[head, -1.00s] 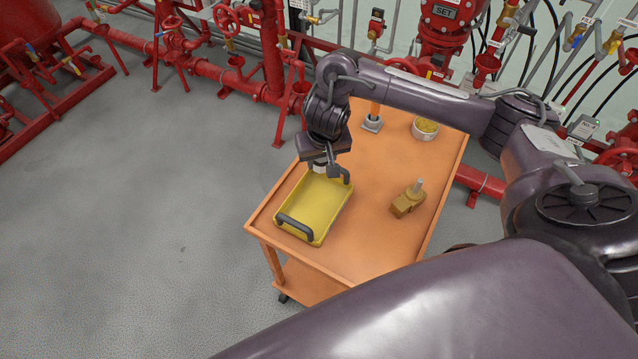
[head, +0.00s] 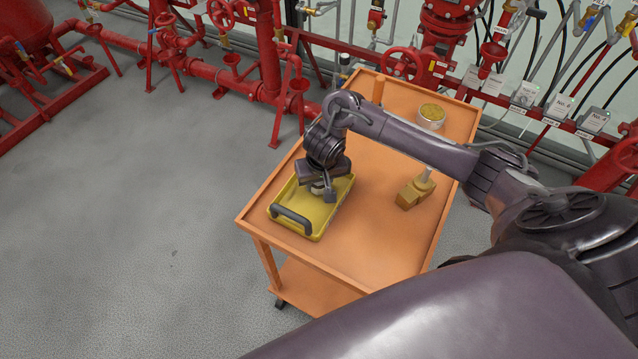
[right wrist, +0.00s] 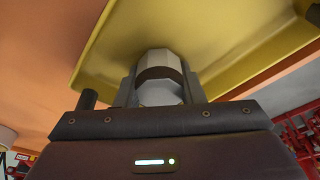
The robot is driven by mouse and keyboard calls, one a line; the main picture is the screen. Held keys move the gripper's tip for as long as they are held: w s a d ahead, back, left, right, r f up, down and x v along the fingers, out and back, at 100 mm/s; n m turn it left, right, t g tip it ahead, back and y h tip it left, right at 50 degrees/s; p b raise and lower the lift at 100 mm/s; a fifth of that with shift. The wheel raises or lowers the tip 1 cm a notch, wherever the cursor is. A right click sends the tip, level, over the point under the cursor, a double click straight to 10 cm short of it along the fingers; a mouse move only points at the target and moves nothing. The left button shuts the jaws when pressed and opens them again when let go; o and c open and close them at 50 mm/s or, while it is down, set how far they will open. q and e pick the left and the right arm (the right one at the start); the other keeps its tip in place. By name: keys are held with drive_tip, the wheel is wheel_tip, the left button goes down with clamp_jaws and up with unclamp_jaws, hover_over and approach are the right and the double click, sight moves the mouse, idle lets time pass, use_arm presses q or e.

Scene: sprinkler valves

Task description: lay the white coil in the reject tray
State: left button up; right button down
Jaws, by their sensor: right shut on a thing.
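The yellow tray (head: 318,217) with dark handles lies at the left side of the orange cart top. My right gripper (head: 324,194) points down over the inside of the tray. It is shut on the white coil (right wrist: 160,66), a pale, faceted piece with a dark band, seen between the fingers in the right wrist view. In the head view the coil is mostly hidden by the gripper. The tray's yellow floor (right wrist: 215,35) fills the view behind the coil. I cannot tell whether the coil touches it. My left gripper is not in view.
The orange cart (head: 375,245) has a raised rim. A brass-coloured valve body (head: 413,192) stands right of the tray, and a round white container (head: 431,116) with yellowish contents stands at the back right. Red pipework (head: 235,75) runs behind. The cart top's front is clear.

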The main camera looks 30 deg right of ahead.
drive_tip(key=shift+s+f, duration=0.15)
drive_tip(key=shift+s+a+f, duration=0.1)
drive_tip(key=shift+s+f, duration=0.35)
drive_tip(key=shift+f, duration=0.15)
drive_tip(key=c, duration=0.9)
unclamp_jaws()
drive_tip(key=shift+c, duration=0.2)
drive_tip(key=shift+a, duration=0.25)
drive_tip(key=shift+d, duration=0.1)
drive_tip(key=shift+w+d+r, duration=0.1)
drive_tip(key=shift+w+r, duration=0.1)
drive_tip(key=shift+r, duration=0.2)
drive_tip(key=p+v, duration=0.2)
drive_tip(key=v, duration=0.1)
drive_tip(key=w+p+v, duration=0.1)
drive_tip(key=v, duration=0.1)
drive_tip(key=shift+d+r, duration=0.35)
drive_tip(key=shift+d, duration=0.05)
drive_tip(key=p+v, duration=0.4)
drive_tip(key=v, duration=0.2)
drive_tip(key=shift+a+r+p, duration=0.25)
drive_tip(key=shift+r+p, duration=0.1)
drive_tip(key=shift+r, duration=0.05)
